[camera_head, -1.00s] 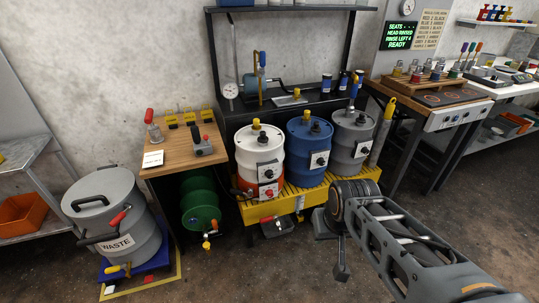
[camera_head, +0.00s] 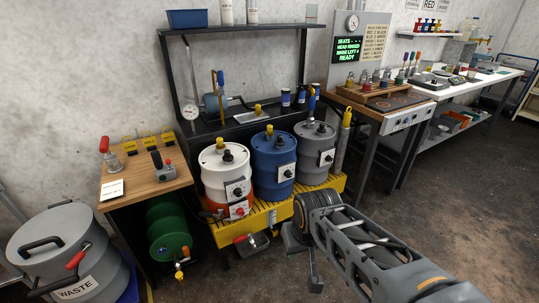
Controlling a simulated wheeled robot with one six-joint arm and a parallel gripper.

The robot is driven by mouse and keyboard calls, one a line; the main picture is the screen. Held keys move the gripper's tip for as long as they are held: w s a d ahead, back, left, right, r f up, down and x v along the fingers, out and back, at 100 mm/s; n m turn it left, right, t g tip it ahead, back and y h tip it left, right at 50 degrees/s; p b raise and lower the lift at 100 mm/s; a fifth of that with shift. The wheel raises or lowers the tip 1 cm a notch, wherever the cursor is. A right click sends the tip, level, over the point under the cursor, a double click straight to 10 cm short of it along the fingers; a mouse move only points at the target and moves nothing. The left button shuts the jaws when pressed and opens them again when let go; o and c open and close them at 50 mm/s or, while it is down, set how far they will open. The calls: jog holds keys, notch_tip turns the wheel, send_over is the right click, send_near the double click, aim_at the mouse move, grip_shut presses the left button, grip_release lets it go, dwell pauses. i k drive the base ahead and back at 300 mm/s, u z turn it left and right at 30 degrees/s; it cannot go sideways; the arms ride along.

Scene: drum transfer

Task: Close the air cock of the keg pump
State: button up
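A pump with an upright blue handle (camera_head: 312,101) stands on top of the grey keg (camera_head: 315,156), the rightmost of three kegs. A second blue-handled upright (camera_head: 220,82) stands on the black bench behind the kegs. I cannot tell for sure which one is the keg pump. The air cock is too small to make out, so its position cannot be read. My arm reaches in from the lower right. My gripper (camera_head: 300,248) seems to be at its far end, low in front of the grey keg and apart from it. Its fingers are not clear.
The white keg (camera_head: 213,179) and blue keg (camera_head: 274,170) stand on a yellow pallet (camera_head: 262,215). A wooden table (camera_head: 143,181) and waste drum (camera_head: 60,250) are at left. A tall grey cylinder (camera_head: 342,145) stands right of the grey keg. Floor at right is open.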

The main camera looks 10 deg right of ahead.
aim_at(220, 74)
jog(key=z, duration=1.2)
jog(key=i, duration=1.65)
jog(key=u, duration=2.05)
jog(key=i, duration=0.5)
